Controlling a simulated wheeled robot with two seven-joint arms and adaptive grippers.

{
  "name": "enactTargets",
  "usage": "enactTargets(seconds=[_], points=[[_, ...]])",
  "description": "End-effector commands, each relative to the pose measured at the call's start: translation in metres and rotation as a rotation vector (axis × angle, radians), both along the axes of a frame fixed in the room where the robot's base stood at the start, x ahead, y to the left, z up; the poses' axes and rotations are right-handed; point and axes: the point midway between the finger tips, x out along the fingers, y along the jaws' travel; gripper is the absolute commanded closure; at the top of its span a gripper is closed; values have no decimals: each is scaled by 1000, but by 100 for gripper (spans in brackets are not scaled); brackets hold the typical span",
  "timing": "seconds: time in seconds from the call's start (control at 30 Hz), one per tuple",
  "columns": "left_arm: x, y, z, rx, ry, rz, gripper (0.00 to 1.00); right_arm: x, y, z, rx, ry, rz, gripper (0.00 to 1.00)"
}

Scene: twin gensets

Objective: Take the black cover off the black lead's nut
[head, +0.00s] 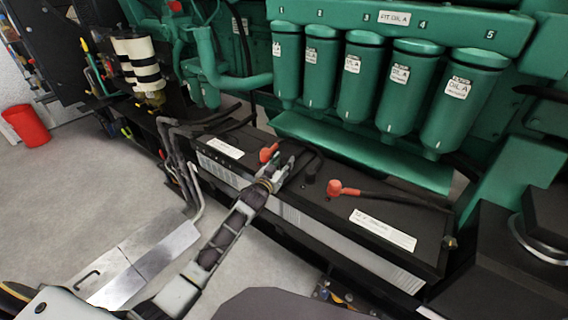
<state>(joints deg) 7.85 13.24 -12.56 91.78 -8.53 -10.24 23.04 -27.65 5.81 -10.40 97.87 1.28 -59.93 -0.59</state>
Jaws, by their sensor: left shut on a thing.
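My left gripper (284,171) reaches up from the bottom of the head view to the top of the long black battery box (430,240). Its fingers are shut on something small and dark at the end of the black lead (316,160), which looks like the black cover. The fingers mostly hide it, and I cannot tell whether it still sits on the nut. A short black post (308,175) stands just right of the fingertips. My right gripper is not in view.
A red-orange cap (269,152) is close behind my left gripper; another (335,188), with a dark cable, is to its right. Green oil filters (390,90) hang above the box. A red bucket (26,125) stands on open floor at far left.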

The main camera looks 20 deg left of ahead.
Motion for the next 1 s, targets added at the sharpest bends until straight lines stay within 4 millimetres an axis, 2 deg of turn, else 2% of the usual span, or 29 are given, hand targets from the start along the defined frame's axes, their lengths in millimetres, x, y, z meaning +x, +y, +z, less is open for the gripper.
enactTargets(seconds=[0.33, 0.6, 0.8, 1.0], points=[[0, 0, 18, 0, -3, 0, 75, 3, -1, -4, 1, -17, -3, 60], [0, 0, 50, 0, -2, -1, 75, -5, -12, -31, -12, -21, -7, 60], [0, 0, 77, 0, -3, -1, 75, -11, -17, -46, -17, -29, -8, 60], [0, 0, 94, 2, -1, 0, 75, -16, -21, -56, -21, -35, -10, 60]])
